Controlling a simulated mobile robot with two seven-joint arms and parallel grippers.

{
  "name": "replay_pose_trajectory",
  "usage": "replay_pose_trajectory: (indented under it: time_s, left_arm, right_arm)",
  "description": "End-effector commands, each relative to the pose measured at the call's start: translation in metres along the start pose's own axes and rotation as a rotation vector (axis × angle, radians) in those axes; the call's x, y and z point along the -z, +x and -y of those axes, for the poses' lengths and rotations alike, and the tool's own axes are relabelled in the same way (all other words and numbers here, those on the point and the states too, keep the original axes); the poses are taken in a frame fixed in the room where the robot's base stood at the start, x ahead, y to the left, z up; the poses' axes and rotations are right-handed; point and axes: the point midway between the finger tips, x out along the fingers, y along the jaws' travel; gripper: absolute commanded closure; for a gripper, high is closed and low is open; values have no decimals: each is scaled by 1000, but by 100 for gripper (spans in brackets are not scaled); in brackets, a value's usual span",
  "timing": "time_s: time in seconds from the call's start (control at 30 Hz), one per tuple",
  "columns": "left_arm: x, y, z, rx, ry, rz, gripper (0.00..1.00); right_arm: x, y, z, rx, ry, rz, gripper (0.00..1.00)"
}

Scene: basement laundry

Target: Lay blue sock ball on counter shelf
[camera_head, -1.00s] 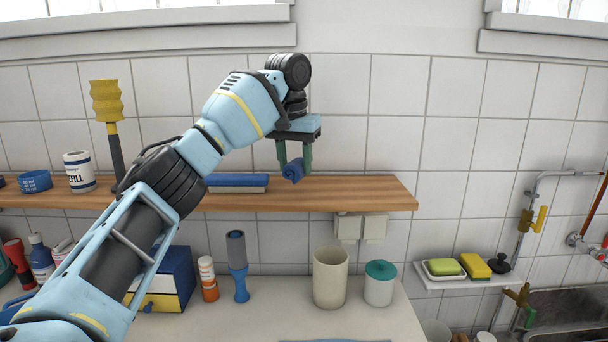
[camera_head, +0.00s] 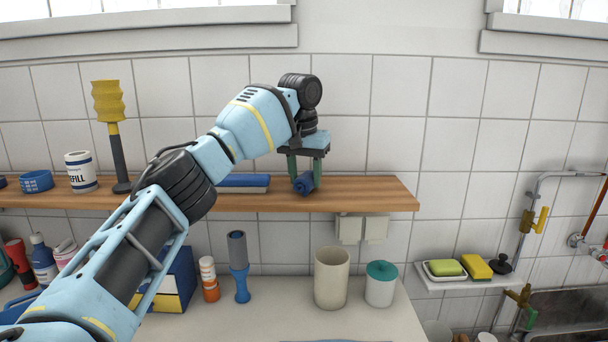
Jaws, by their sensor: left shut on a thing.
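The blue sock ball (camera_head: 303,185) is between the two green fingers of my left gripper (camera_head: 305,182), which is shut on it. Gripper and ball are at the wooden counter shelf (camera_head: 365,193), right of its middle. The ball overlaps the shelf's top in the picture; I cannot tell whether it touches the wood. My left arm reaches in from the lower left and hides part of the shelf. My right gripper is not in view.
A blue and grey flat item (camera_head: 243,182) lies on the shelf left of the ball. A white refill tin (camera_head: 80,172) and a yellow-headed tool (camera_head: 109,110) stand further left. The shelf's right end is clear. A beige cup (camera_head: 331,278) and teal-lidded jar (camera_head: 381,284) stand below.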

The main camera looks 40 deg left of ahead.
Motion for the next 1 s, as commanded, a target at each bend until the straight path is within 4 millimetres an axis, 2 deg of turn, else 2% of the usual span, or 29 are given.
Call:
replay_pose_trajectory:
  time_s: [0.23,0.27,0.43,0.77,0.87,1.0]
  left_arm:
    - [0,4,0,1,1,3,80]
    - [0,5,0,2,1,2,56]
    - [0,4,0,1,1,2,35]
    - [0,2,0,1,0,1,35]
    - [1,-6,-1,0,1,0,35]
    - [1,-29,-2,-1,0,1,35]
  right_arm:
    - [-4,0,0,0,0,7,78]
    - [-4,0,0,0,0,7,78]
    - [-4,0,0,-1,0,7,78]
    - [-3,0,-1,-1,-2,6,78]
    - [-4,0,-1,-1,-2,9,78]
    - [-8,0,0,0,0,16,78]
